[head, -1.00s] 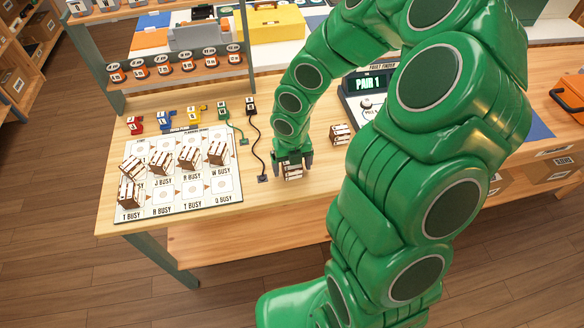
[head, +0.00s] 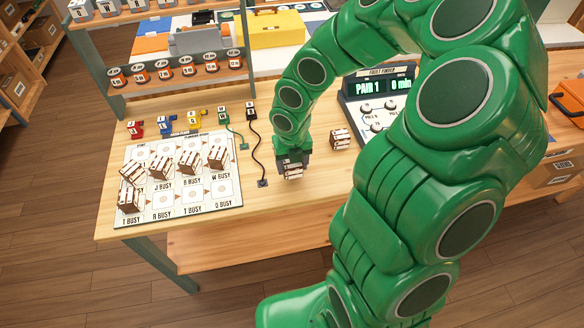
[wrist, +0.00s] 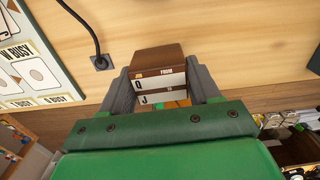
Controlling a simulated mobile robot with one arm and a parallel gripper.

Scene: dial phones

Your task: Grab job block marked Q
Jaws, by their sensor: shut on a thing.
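The job block marked Q (wrist: 158,78) is brown with white label strips, and a Q and a J read on it in the wrist view. My gripper (wrist: 160,92) is shut on it, with one grey finger on each side. In the head view the block (head: 293,174) is in my gripper (head: 292,160) near the table's front edge. I cannot tell whether it touches the table top. Another brown-and-white block (head: 340,138) stands to the right, behind my gripper.
A white board (head: 222,208) with several blocks on it lies at the left of the table (head: 270,215). A dark cable (head: 262,182) ends beside my gripper. A fault finder box (head: 375,100) stands behind. The table between board and gripper is mostly clear.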

